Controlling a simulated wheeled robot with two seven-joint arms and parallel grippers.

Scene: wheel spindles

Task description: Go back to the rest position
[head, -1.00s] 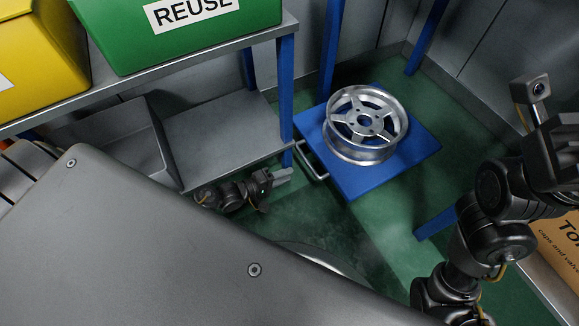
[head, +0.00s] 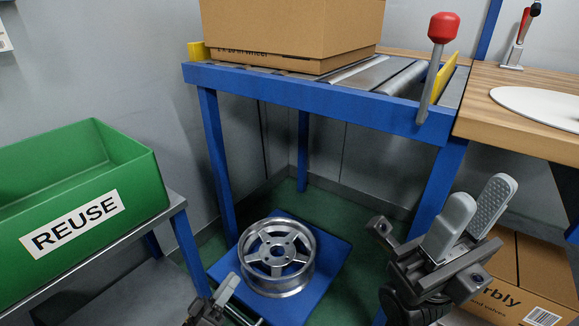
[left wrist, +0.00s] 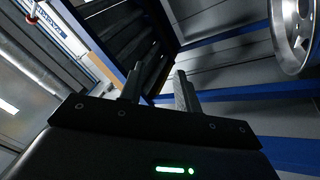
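My left gripper (head: 228,290) is low at the bottom of the head view, in front of and left of the silver wheel. In the left wrist view its two fingers (left wrist: 158,82) stand apart with nothing between them. My right gripper (head: 482,192) is raised at the right of the head view, its two grey fingers pointing up and apart, empty. The silver five-spoke wheel (head: 262,261) lies flat on a blue platform (head: 335,250) on the floor. Part of the wheel also shows at the upper right of the left wrist view (left wrist: 279,30). Neither gripper touches it.
A green REUSE bin (head: 150,190) stands on a grey shelf at left. A blue roller table (head: 290,92) carries a cardboard box (head: 290,30), with a red-knobbed lever (head: 443,28) at its right end. A wooden bench (head: 490,118) and another carton (head: 535,270) are at right.

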